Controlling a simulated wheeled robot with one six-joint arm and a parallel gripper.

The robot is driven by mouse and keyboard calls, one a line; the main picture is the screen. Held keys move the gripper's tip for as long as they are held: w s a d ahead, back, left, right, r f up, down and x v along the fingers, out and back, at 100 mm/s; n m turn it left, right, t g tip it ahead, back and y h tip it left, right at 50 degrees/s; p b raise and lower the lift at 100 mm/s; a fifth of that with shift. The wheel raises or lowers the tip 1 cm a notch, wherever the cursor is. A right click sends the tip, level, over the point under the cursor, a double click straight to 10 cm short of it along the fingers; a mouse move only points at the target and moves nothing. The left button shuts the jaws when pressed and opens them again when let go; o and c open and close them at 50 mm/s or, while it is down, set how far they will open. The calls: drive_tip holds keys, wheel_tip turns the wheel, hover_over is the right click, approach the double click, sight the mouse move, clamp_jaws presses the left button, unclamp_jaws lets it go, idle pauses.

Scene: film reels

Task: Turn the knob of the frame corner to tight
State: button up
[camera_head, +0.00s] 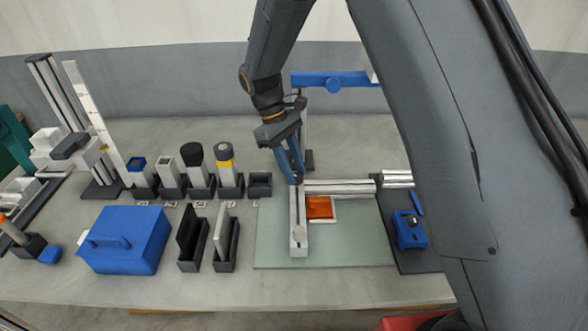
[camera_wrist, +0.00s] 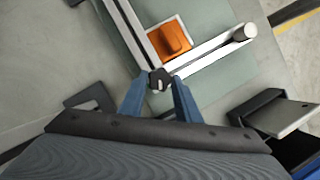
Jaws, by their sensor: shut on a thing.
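The frame corner is where two pale metal bars meet in an L on a green mat (camera_head: 350,246). One bar (camera_head: 342,187) runs to the right and the other (camera_head: 298,222) runs toward the front. In the wrist view, a small dark knob (camera_wrist: 158,79) with a light mark on it sits at this corner. My gripper (camera_wrist: 159,86) has its two blue fingers shut on the knob, one on each side. In the head view, my gripper (camera_head: 295,178) comes down on the corner from behind, and the knob is mostly hidden by the fingers.
An orange square (camera_head: 319,207) with a white border lies inside the L. Dark holders with upright parts (camera_head: 228,180) stand to the left, with a blue box (camera_head: 124,240) in front. A blue device (camera_head: 408,232) sits on a dark mat at right. A blue-topped stand (camera_head: 334,80) is behind.

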drive_tip(key=m, duration=0.2)
drive_tip(key=m+g+y, duration=0.1)
drive_tip(key=m, duration=0.1)
drive_tip(key=m+y, duration=0.1)
drive_tip(key=m, duration=0.1)
drive_tip(key=shift+w+d+g, duration=0.15)
drive_tip(key=shift+d+g, duration=0.1)
drive_tip(key=shift+g, duration=0.05)
drive_tip(key=m+y, duration=0.1)
drive_tip(key=m, duration=0.3)
drive_tip(key=m+y, duration=0.1)
drive_tip(key=m, duration=0.1)
drive_tip(key=shift+d+m+y, duration=0.25)
drive_tip(key=shift+m+y, duration=0.05)
drive_tip(key=shift+m, duration=0.1)
drive_tip(key=shift+p, duration=0.3)
drive_tip(key=o, duration=1.1)
drive_tip(key=shift+c, duration=0.2)
drive_tip(key=shift+r, duration=0.1)
drive_tip(key=b+v, duration=0.2)
drive_tip(key=v, duration=0.5)
drive_tip(key=shift+r+b, duration=0.3)
drive_tip(key=shift+b, duration=0.05)
drive_tip(key=shift+w, duration=0.1)
